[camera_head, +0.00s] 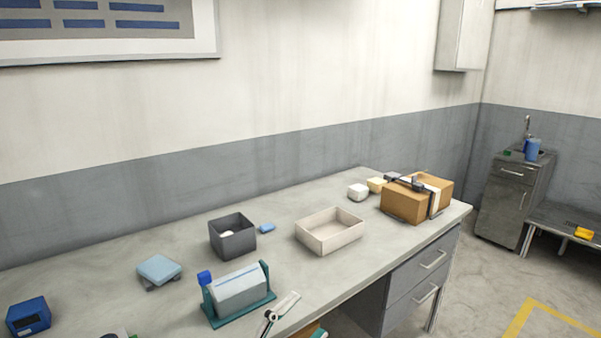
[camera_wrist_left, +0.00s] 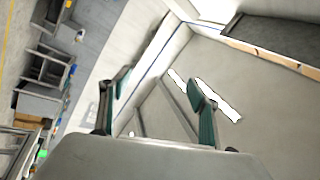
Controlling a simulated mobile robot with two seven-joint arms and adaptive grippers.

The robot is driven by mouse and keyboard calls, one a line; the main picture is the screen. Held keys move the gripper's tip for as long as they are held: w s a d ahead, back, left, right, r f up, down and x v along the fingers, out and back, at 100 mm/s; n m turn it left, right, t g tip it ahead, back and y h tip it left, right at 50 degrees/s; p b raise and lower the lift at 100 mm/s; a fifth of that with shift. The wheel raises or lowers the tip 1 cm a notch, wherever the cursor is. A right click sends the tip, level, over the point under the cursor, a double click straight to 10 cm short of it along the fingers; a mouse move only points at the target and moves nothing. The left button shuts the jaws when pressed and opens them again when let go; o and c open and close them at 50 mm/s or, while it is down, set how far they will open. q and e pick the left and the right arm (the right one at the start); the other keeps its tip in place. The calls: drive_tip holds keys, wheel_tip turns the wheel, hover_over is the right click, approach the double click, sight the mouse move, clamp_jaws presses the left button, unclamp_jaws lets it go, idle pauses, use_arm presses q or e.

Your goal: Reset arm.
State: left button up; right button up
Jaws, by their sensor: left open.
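My left gripper (camera_wrist_left: 160,85) shows in the left wrist view with its two green-padded fingers spread apart. Nothing is between the fingers, so it is open and empty. Behind them are a pale surface and the tilted room, with no object close to the fingertips. In the head view I cannot clearly make out the left gripper.
The grey workbench (camera_head: 185,300) holds a dark bin (camera_head: 233,240), an open beige tray (camera_head: 329,236), a teal-framed device (camera_head: 240,292), a cardboard box (camera_head: 405,203), a light-blue block (camera_head: 159,269) and a blue box (camera_head: 28,316). Bare bench lies between them.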

use_arm(q)
drive_tip(key=a+f+n+t+y, duration=0.1)
drive_tip(key=a+f+n+y, duration=0.6)
drive_tip(key=f, duration=0.4)
drive_tip(key=s+a+f+n+g+y, duration=0.2)
drive_tip(key=s+a+f+n, duration=0.3)
drive_tip(key=f, duration=0.5)
drive_tip(key=s+a+f+n+g+y, duration=0.3)
drive_tip(key=s+a+f+n, duration=0.2)
drive_tip(key=s+a+f, duration=0.3)
wheel_tip(320, 180, down, 4)
drive_tip(key=s, duration=0.2)
drive_tip(key=shift+s+a+r+n+y, duration=0.2)
drive_tip(key=shift+s+r+n+y, duration=0.1)
drive_tip(key=shift+y, duration=0.1)
